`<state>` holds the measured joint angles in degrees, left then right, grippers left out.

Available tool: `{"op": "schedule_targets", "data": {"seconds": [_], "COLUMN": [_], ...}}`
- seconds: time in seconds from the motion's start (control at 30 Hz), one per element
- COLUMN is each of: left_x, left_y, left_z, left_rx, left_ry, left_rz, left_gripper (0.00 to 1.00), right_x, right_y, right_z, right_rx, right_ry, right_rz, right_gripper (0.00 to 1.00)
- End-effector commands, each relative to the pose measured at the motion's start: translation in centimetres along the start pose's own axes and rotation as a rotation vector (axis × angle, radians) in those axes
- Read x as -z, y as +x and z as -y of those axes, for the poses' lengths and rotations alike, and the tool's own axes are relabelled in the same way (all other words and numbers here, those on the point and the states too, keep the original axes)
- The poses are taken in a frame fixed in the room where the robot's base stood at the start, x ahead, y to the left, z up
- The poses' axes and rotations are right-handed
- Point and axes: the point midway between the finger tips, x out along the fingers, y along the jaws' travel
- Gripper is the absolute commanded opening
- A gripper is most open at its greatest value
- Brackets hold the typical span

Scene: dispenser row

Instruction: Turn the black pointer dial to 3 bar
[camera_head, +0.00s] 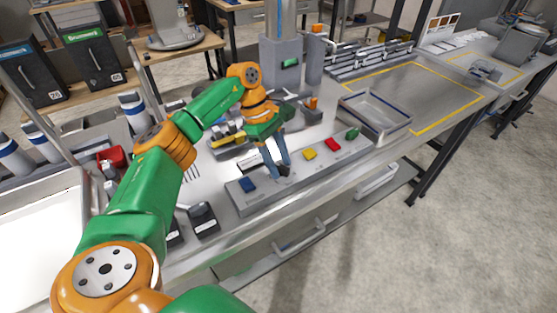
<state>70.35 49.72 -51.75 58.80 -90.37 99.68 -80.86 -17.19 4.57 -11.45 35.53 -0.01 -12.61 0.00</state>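A grey button panel (236,196) lies along the front of the metal bench. What looks like the black pointer dial (285,170) sits on it, between a blue knob and a yellow knob. My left gripper (279,173) points down at the dial, with its two blue-grey fingers slightly apart and their tips at or just above it. The fingers partly cover the dial, so its pointer direction and any scale marks cannot be read. I cannot tell whether the fingers touch it. My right gripper is not in view.
On the same panel are a blue knob (248,184), a yellow knob (310,154), a red knob (333,144) and a green knob (352,133). A metal tray (404,128) stands to the right. Small dark boxes (203,219) sit at the left. Bench space beyond the tray is clear.

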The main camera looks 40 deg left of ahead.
Motion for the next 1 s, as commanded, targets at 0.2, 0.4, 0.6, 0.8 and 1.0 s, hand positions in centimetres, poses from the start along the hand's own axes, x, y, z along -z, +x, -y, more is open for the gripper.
{"op": "schedule_targets", "data": {"seconds": [0.2, 0.4, 0.6, 0.8, 1.0], "left_x": [0.0, 0.0, -0.1, -0.1, -0.1], "left_y": [-0.1, -3.0, -6.7, -7.1, -7.1], "left_z": [0.0, -0.2, -0.1, 0.0, 0.0], "left_rx": [-0.001, -0.008, -0.003, 0.000, -0.001], "left_ry": [0.000, 0.000, -0.001, 0.000, 0.000], "left_rz": [0.000, 0.001, 0.000, 0.000, 0.000], "left_gripper": [0.49, 0.49, 0.49, 0.49, 0.49], "right_x": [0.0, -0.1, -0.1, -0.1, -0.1], "right_y": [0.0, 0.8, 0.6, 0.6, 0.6], "right_z": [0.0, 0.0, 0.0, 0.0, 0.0], "right_rx": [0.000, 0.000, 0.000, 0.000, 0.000], "right_ry": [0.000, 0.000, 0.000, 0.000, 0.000], "right_rz": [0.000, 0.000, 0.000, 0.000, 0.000], "right_gripper": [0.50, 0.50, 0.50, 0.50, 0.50]}}
